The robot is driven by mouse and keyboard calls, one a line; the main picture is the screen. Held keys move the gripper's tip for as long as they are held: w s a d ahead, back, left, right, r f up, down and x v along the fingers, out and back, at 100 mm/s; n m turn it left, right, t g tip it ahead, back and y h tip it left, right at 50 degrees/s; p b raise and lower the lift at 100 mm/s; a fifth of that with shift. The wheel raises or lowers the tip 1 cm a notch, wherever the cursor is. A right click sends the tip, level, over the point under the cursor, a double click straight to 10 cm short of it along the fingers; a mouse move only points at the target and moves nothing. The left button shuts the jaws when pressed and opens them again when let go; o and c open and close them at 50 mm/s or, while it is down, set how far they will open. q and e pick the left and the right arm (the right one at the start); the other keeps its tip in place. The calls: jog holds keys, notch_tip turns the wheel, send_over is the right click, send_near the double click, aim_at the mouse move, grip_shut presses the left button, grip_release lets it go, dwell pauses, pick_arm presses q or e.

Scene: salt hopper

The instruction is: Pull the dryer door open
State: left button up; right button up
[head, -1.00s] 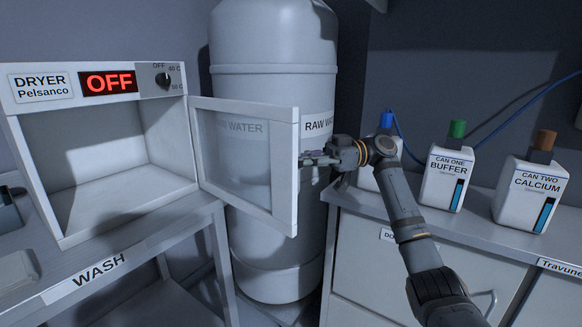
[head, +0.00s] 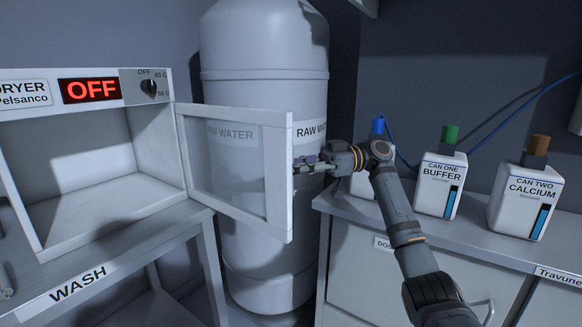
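The dryer (head: 108,205) stands at the left with its display reading OFF and its empty inside showing. Its framed door (head: 275,190), with a see-through pane, is swung wide open on the right side of the opening. My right gripper (head: 300,165) is at the door's outer free edge, at about mid height, pointing left. Its fingertips are small and partly hidden by the door edge, so I cannot tell whether they hold anything. My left gripper is not in view.
A tall RAW WATER tank (head: 265,60) stands behind the door. At the right, a counter (head: 465,235) holds a blue-capped can, the BUFFER can (head: 440,185) and the CALCIUM can (head: 522,200). The WASH bench (head: 120,262) is under the dryer.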

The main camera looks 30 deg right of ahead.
jog(key=s+d, duration=0.1)
jog(key=d, duration=0.6)
jog(key=shift+d, duration=0.2)
